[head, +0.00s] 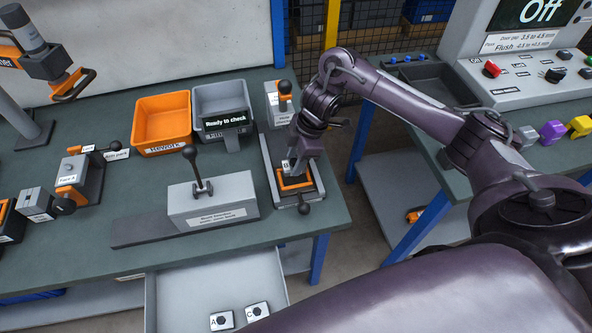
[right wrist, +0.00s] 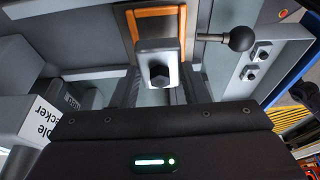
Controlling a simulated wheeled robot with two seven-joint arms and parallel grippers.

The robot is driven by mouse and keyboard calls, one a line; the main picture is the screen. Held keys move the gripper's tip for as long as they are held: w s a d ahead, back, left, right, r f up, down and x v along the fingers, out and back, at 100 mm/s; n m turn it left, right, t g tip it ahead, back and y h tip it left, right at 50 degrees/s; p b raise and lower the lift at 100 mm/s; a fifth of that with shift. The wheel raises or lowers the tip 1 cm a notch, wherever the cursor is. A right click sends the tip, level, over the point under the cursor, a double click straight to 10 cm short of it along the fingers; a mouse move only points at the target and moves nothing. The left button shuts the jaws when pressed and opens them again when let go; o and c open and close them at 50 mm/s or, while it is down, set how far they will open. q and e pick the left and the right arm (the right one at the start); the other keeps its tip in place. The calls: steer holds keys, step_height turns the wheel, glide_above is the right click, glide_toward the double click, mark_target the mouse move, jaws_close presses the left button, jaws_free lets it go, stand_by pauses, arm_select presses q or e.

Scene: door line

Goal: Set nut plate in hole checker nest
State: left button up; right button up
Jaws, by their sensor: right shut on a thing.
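The nut plate (right wrist: 172,48) is a small grey plate with a dark hex nut, held between the fingers of my right gripper (right wrist: 160,85). In the head view my right gripper (head: 291,170) is over the hole checker (head: 266,160), at its orange-framed nest (head: 297,184). The orange nest frame (right wrist: 158,12) shows just beyond the plate in the right wrist view. I cannot tell whether the plate touches the nest. The fingers partly hide the plate and the nest. My left gripper is not in view.
A black ball-ended lever (head: 304,208) sticks out at the checker's front. A grey block fixture (head: 209,208) with an upright lever stands to its left. Orange (head: 164,119) and grey (head: 221,104) bins stand behind. Two more plates lie in the open drawer (head: 180,290) below.

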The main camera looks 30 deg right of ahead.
steer(key=x, duration=0.1)
steer(key=b+x, duration=0.1)
steer(key=x, duration=0.1)
steer(key=shift+s+d+f, duration=0.15)
steer(key=shift+d+f, duration=0.1)
steer(key=shift+d, duration=0.05)
steer(key=shift+d+f, duration=0.1)
steer(key=shift+f, duration=0.25)
steer(key=o, duration=1.2)
steer(key=shift+f, duration=0.1)
steer(key=p+v, duration=0.2)
steer(key=v, duration=1)
steer(key=shift+p, duration=0.3)
